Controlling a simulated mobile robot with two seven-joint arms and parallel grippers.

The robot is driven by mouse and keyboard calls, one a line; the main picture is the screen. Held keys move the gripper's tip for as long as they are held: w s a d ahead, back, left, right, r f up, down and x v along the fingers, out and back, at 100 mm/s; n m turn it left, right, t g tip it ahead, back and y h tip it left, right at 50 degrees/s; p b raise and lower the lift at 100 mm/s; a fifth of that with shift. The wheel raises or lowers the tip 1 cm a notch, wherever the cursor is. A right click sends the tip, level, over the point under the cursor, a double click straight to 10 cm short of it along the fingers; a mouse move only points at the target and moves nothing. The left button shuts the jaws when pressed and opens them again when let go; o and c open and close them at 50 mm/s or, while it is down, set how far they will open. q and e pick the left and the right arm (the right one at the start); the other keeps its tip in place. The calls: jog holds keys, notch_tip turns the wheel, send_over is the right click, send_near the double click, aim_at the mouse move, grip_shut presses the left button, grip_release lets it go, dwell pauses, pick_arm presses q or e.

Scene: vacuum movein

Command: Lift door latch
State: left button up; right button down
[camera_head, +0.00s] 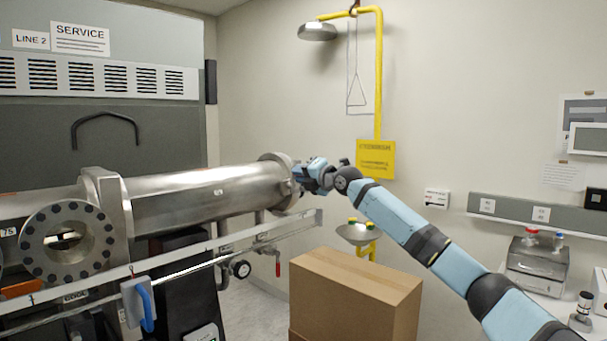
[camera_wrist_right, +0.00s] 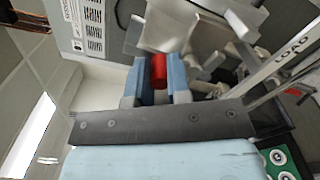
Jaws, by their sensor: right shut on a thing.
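A steel cylindrical chamber (camera_head: 205,198) lies horizontally across the left half of the head view, with a round flanged end (camera_head: 276,163) at its right. My right gripper (camera_head: 304,173) is at that flanged end. In the right wrist view its two blue fingers (camera_wrist_right: 158,88) are closed around a red cylindrical grip (camera_wrist_right: 158,68), which looks like the door latch handle. In the head view the gripper and wrist hide this grip. My left gripper is not in view.
A cardboard box (camera_head: 355,295) stands below my right arm. A yellow safety shower pole (camera_head: 378,75) with a sign (camera_head: 376,160) and basin (camera_head: 357,233) stands behind. A metal rail (camera_head: 190,257) crosses in front of the chamber. A side bench (camera_head: 545,285) holds equipment at right.

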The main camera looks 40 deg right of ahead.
jog(key=shift+a+n+p, duration=0.25)
jog(key=shift+n+p, duration=0.1)
jog(key=shift+n, duration=0.45)
jog(key=shift+a+f+n, duration=0.15)
jog(key=shift+n, duration=0.15)
jog(key=c, duration=1.3)
grip_release()
jog(key=shift+c, duration=0.2)
jog(key=shift+o, duration=1.3)
jog(key=shift+a, duration=0.15)
